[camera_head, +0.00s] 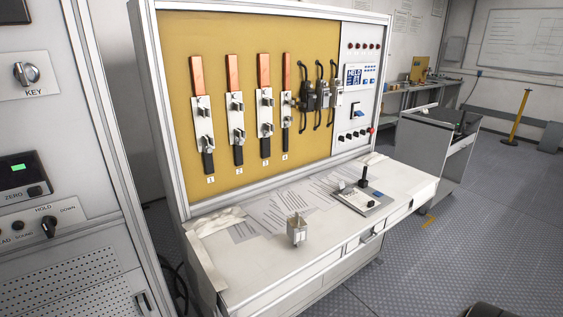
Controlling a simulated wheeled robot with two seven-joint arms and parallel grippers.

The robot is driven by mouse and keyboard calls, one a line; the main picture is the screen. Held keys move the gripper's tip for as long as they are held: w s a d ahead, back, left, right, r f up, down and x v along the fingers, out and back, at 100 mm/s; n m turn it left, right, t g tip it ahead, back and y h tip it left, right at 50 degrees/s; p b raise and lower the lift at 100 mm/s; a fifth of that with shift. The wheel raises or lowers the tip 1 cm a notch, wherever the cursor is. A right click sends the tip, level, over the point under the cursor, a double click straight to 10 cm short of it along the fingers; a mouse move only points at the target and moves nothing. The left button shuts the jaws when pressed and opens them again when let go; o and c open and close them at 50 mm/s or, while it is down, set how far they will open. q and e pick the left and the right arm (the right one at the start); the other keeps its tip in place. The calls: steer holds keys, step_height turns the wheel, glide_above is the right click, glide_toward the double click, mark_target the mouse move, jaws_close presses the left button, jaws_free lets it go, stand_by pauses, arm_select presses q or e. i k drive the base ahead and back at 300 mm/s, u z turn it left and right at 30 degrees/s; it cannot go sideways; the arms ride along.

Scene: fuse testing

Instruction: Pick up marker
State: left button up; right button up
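I cannot clearly make out a marker. A dark upright stick (364,175) stands on a small grey box (353,199) at the right of the white bench (262,270); I cannot tell whether it is a marker or a lever. A pale grey fuse-like block (297,229) stands upright near the bench's front edge, left of the box. Neither of my grippers is in view.
A tan fuse panel (215,35) with several copper bars rises behind the bench. Paper sheets (270,220) lie on the bench. A grey control cabinet (80,150) stands close at left. A grey cart (423,150) and open floor (490,220) are at right.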

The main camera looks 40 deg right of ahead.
mark_target(364, 171)
steer(key=z, duration=0.5)
steer(key=k, duration=0.6)
steer(key=z, duration=1.45)
steer(key=i, duration=1.1)
steer(key=u, duration=0.4)
